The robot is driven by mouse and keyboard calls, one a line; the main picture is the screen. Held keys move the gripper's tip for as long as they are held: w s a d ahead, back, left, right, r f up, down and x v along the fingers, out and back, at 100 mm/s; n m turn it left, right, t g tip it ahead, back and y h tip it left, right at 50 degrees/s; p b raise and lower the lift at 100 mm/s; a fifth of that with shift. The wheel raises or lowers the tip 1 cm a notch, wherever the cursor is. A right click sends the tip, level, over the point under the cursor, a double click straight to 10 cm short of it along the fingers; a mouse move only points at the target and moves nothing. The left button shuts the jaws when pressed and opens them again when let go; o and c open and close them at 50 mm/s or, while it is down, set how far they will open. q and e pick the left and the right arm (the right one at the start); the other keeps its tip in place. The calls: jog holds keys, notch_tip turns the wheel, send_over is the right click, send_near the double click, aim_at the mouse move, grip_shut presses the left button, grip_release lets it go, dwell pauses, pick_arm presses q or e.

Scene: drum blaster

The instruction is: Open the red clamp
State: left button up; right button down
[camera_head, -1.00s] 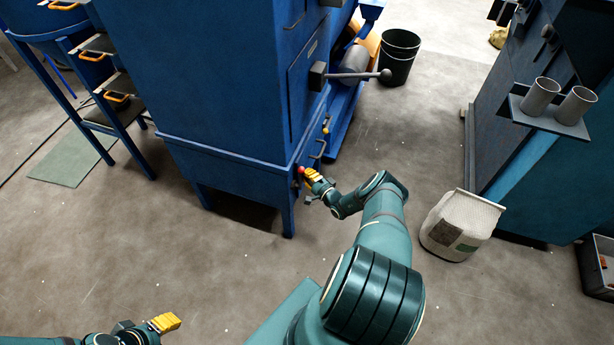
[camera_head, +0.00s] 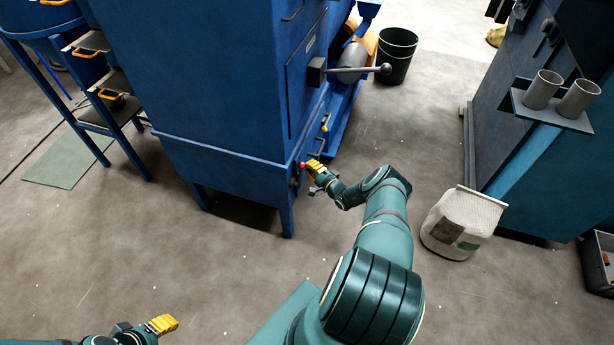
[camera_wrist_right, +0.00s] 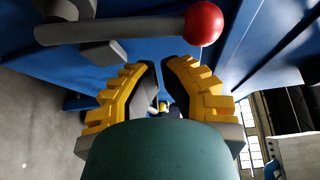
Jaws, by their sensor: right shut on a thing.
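The red clamp is a grey lever (camera_wrist_right: 115,28) ending in a round red knob (camera_wrist_right: 203,23), low on the front of the blue cabinet. In the head view only the small red knob (camera_head: 301,165) shows clearly, right by the fingertips. My right gripper (camera_head: 314,168) has yellow ribbed fingers and is at the clamp. In the right wrist view its fingers (camera_wrist_right: 155,70) lean inward just below the lever, shut on the clamp; the exact contact is hard to see. My left gripper (camera_head: 162,324) is low at the left over the floor, far from the clamp; its finger gap is not clear.
The blue cabinet (camera_head: 225,90) has a long grey lever (camera_head: 355,70) with a ball end above the clamp. A black bin (camera_head: 397,55) stands behind. A white sack (camera_head: 463,222) and another blue machine (camera_head: 550,170) stand at the right. The floor in front is clear.

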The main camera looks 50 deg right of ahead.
jog(key=s+p, duration=0.3)
jog(key=s, duration=0.7)
jog(key=shift+a, duration=0.35)
jog(key=shift+w+r, duration=0.1)
